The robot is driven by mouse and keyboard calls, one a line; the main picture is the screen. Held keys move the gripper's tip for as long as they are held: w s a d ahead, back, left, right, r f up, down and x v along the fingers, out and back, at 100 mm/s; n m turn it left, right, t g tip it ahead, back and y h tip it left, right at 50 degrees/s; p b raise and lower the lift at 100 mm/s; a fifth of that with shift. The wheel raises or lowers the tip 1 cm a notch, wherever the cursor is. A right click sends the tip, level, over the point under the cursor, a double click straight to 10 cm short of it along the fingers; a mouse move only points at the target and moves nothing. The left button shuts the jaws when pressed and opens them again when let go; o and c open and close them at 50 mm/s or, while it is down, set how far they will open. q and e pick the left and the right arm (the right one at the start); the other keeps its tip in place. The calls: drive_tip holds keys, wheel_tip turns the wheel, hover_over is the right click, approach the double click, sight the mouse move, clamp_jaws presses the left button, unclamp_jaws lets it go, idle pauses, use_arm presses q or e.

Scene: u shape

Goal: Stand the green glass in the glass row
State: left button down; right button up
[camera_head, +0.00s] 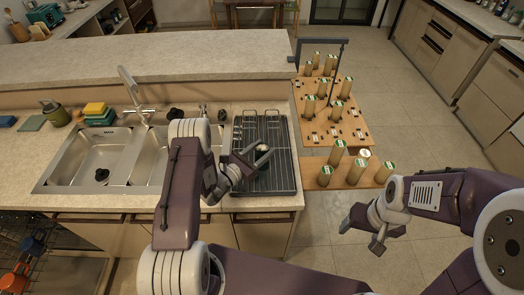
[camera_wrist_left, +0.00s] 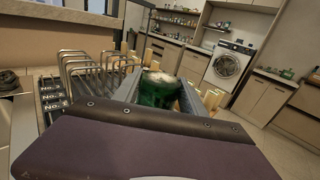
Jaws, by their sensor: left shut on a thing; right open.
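The green glass (camera_wrist_left: 155,90) is between the fingers of my left gripper (camera_wrist_left: 152,78), with a pale top showing. In the head view, my left gripper (camera_head: 258,156) is shut on the glass (camera_head: 263,148) over the dark drying rack (camera_head: 284,172) right of the sink. Wire loops (camera_wrist_left: 88,66) and black tags marked "No." (camera_wrist_left: 52,98) show left of the glass in the wrist view. I cannot tell which part is the glass row, or whether the glass touches the rack. My right gripper (camera_head: 362,228) is open and empty over the floor at the right.
A double sink (camera_head: 105,158) with a faucet (camera_head: 132,90) lies left of the rack. Sponges (camera_head: 97,112) and a green pot (camera_head: 56,114) stand behind it. Wooden stepped boards (camera_head: 340,130) with several tan cylinders are right of the counter.

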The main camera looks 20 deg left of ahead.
use_arm(q)
drive_tip(key=shift+w+f, duration=0.35)
drive_tip(key=shift+f, duration=0.3)
drive_tip(key=shift+s, duration=0.15)
use_arm(e)
drive_tip(key=shift+w+a, duration=0.1)
drive_tip(key=shift+w, duration=0.05)
use_arm(q)
drive_tip(key=shift+s, duration=0.1)
drive_tip(key=c, duration=0.8)
unclamp_jaws()
drive_tip(key=shift+o, duration=0.7)
drive_tip(key=shift+f, duration=0.1)
use_arm(e)
drive_tip(key=shift+f, duration=0.15)
